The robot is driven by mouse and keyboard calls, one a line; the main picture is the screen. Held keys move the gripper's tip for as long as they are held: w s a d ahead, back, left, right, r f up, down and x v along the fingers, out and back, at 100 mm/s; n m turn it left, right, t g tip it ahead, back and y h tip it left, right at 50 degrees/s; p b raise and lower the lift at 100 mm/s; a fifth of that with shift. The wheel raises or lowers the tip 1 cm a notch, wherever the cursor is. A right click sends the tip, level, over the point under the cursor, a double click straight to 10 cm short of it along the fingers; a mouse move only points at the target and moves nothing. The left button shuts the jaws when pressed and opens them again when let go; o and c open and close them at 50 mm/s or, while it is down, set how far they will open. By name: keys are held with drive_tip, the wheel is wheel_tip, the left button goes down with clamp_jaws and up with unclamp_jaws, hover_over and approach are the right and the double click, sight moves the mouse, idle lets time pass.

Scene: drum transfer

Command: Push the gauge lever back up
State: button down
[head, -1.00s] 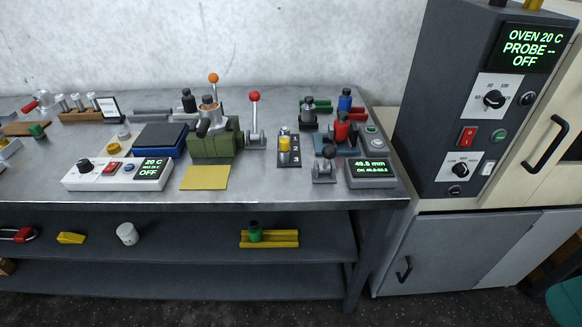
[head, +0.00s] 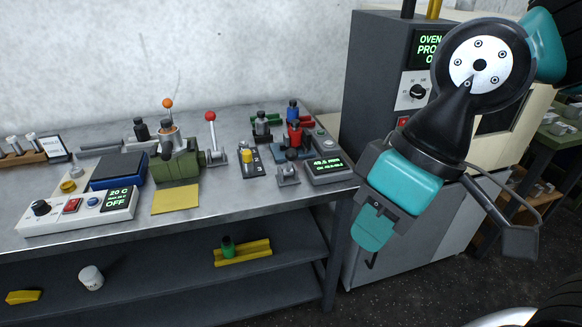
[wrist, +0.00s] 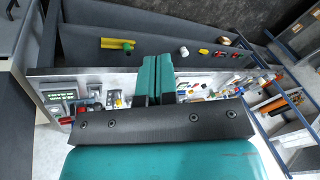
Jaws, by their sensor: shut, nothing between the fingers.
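The gauge readout box (head: 327,168) sits at the right front of the steel bench, its green display lit near 49 mm. Just left of it is a small grey stand with a short black-knobbed lever (head: 290,157), which looks like the gauge lever. The readout also shows at the left of the wrist view (wrist: 57,97); the lever is too small there to tell. My gripper (head: 372,236) hangs in front of the bench's right end, right of and nearer than the gauge, touching nothing. Its teal fingers (wrist: 157,78) are shut together and empty.
A red-ball lever (head: 211,120) and a green vise-like block (head: 177,165) stand left of the gauge. Red and blue clamped parts (head: 294,133) stand close behind it. A dark oven cabinet (head: 375,75) rises to the right. The bench's front edge is clear.

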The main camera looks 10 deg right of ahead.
drive_tip(key=w+d+f+n+t+b, duration=0.2)
drive_tip(key=w+f+n+t+b, duration=0.5)
drive_tip(key=b, duration=0.9)
drive_tip(key=w+d+f+n+t+b, duration=0.3)
drive_tip(key=w+f+n+t+b, duration=0.4)
drive_tip(key=w+f+t+b, duration=0.6)
drive_tip(key=w+f+b, duration=0.2)
drive_tip(key=w+b, duration=0.1)
drive_tip(key=w, duration=0.2)
drive_tip(key=shift+f+y+b, duration=0.25)
drive_tip(key=shift+y+b, duration=0.1)
drive_tip(key=shift+y, duration=0.05)
drive_tip(key=shift+d, duration=0.15)
